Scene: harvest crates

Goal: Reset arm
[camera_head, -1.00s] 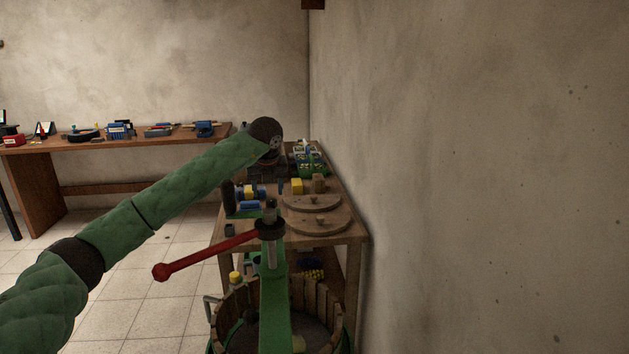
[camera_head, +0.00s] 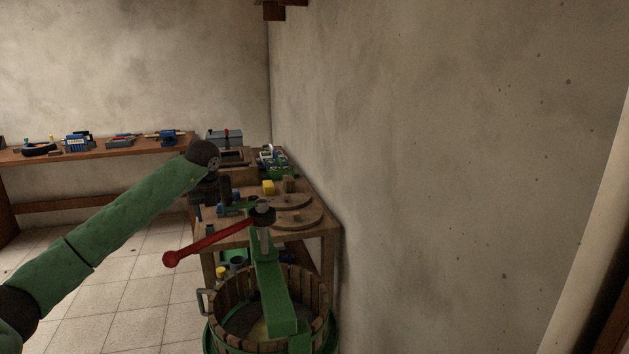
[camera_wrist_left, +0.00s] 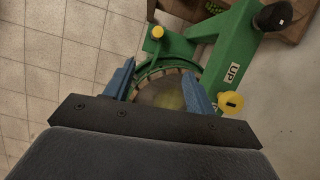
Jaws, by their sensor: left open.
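My left arm, in a green quilted sleeve, comes in from the left in the head view. My left gripper (camera_head: 214,205) points down in front of the wooden table, beside the press. In the left wrist view the left gripper (camera_wrist_left: 158,78) has its two blue fingers wide apart with nothing between them. Beyond the fingers shows the slatted tub of the press (camera_wrist_left: 175,92). My right gripper is in neither view.
A green press (camera_head: 272,285) with a red lever (camera_head: 208,244) and a wooden slatted tub (camera_head: 319,300) stands close in front. Behind it is a wooden table (camera_head: 316,228) with round wooden lids, a yellow block (camera_head: 268,187) and a green crate (camera_head: 284,171). A bench with tools (camera_head: 95,152) runs along the back wall.

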